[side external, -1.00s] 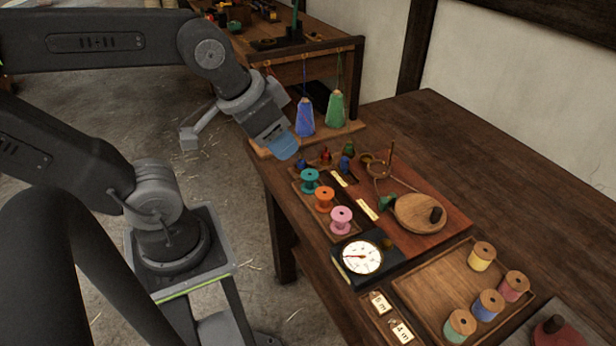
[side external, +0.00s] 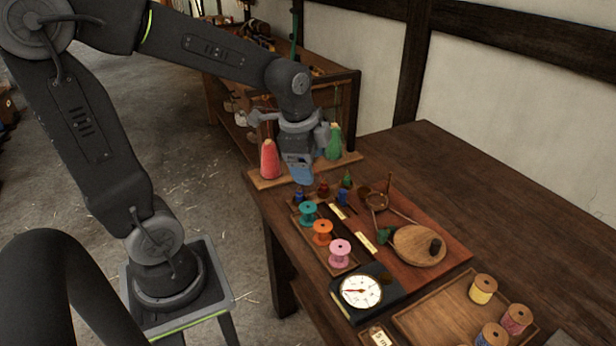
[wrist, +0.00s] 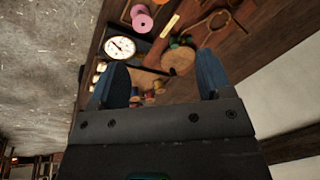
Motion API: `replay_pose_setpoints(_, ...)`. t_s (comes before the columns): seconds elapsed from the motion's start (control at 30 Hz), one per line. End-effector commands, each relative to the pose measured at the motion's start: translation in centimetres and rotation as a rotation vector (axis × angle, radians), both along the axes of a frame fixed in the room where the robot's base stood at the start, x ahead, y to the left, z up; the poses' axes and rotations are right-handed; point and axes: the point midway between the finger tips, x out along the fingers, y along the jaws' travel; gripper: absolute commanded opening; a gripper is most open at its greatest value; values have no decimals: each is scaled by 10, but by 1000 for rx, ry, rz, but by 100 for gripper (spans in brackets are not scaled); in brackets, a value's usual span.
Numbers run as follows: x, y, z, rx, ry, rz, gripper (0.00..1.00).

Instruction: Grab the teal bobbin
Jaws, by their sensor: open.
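The teal bobbin (side external: 308,212) stands upright at the far end of a row on a narrow wooden tray (side external: 333,262), with the orange bobbin (side external: 322,232) and pink bobbin (side external: 340,252) after it. My gripper (side external: 301,180) is open and empty above the table's far left end, a little above and behind the teal bobbin in the side view. In the wrist view both blue fingers stand wide apart with nothing held between them (wrist: 160,65). The pink bobbin (wrist: 142,18) shows at the top there; I cannot make out the teal bobbin in it.
Small dark blue, red and green pieces stand close beyond the teal bobbin. A red cone (side external: 270,158) and green cone (side external: 333,142) stand on a rack behind my gripper. A white dial (side external: 361,291) and a round wooden board (side external: 418,246) lie nearer.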

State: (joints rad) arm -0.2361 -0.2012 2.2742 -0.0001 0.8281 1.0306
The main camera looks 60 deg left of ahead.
Motion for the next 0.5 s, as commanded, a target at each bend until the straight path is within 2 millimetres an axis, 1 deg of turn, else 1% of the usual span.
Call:
replay_pose_setpoints(0.03,11,14,-15,16,48,-85,72)
replay_pose_setpoints(0.1,23,32,-32,35,99,-223,72)
replay_pose_setpoints(0.2,36,56,-59,47,160,-410,72)
replay_pose_setpoints(0.3,44,75,-83,46,203,-567,72)
replay_pose_setpoints(0.4,48,89,-101,40,229,-681,72)
replay_pose_setpoints(0.5,50,96,-111,37,241,-746,72)
